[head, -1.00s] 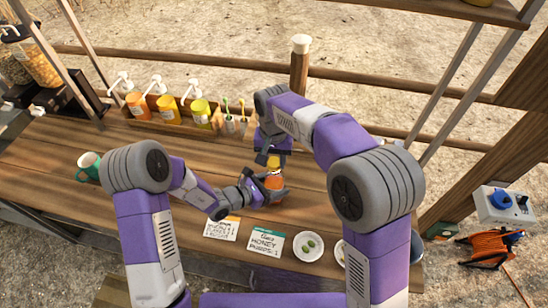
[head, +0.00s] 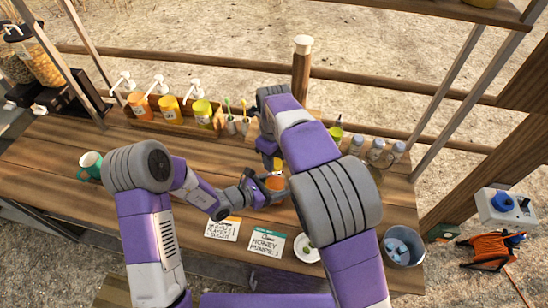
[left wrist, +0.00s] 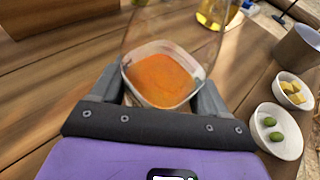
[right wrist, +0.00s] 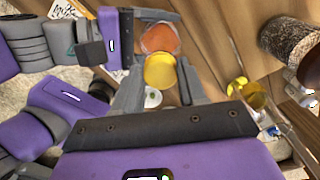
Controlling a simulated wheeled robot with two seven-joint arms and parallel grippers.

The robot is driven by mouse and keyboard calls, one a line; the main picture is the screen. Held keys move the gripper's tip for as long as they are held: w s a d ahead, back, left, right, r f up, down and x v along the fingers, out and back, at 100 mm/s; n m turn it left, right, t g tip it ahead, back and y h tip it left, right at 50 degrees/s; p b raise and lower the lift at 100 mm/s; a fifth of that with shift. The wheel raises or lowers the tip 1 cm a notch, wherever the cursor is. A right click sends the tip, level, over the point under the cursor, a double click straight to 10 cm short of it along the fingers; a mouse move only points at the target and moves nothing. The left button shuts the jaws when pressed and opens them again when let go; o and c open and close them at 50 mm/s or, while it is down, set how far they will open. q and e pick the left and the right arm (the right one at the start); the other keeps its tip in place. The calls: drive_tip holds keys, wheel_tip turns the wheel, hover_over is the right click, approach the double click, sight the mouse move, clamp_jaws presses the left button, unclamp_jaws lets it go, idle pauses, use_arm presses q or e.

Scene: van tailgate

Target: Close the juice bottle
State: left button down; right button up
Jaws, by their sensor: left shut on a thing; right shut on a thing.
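The juice bottle (head: 277,183) is clear with orange juice in it and stands over the wooden counter. My left gripper (head: 262,191) is shut around its body; in the left wrist view the juice (left wrist: 160,80) shows between the two fingers, and the bottle's top is out of frame. My right gripper (head: 271,158) is above the bottle, shut on a yellow cap (right wrist: 160,71). In the right wrist view the cap overlaps the near side of the orange bottle (right wrist: 160,39). I cannot tell whether the cap touches the bottle's mouth.
Two label cards (head: 266,241) and a dish of olives (head: 306,247) lie at the counter's front. A wooden rack of pump bottles (head: 171,113) stands at the back left, a green mug (head: 90,165) at the left. Jars (head: 376,149) and a metal bucket (head: 404,246) are at the right.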

drive_tip(key=m, duration=0.4)
drive_tip(key=shift+m, duration=0.3)
drive_tip(key=shift+d+f+m, duration=0.2)
drive_tip(key=shift+m, duration=1)
drive_tip(key=shift+s+d+f+m, duration=0.1)
drive_tip(key=shift+f+m, duration=0.05)
drive_tip(key=shift+m, duration=0.4)
drive_tip(key=shift+d+f+m, duration=0.1)
drive_tip(key=shift+f+m, duration=0.05)
drive_tip(key=shift+m, duration=0.7)
drive_tip(key=shift+a+r+m, duration=0.15)
drive_tip(key=shift+r+m, duration=0.15)
drive_tip(key=shift+r, duration=0.1)
drive_tip(key=o, duration=1.1)
drive_tip(key=shift+r, duration=0.1)
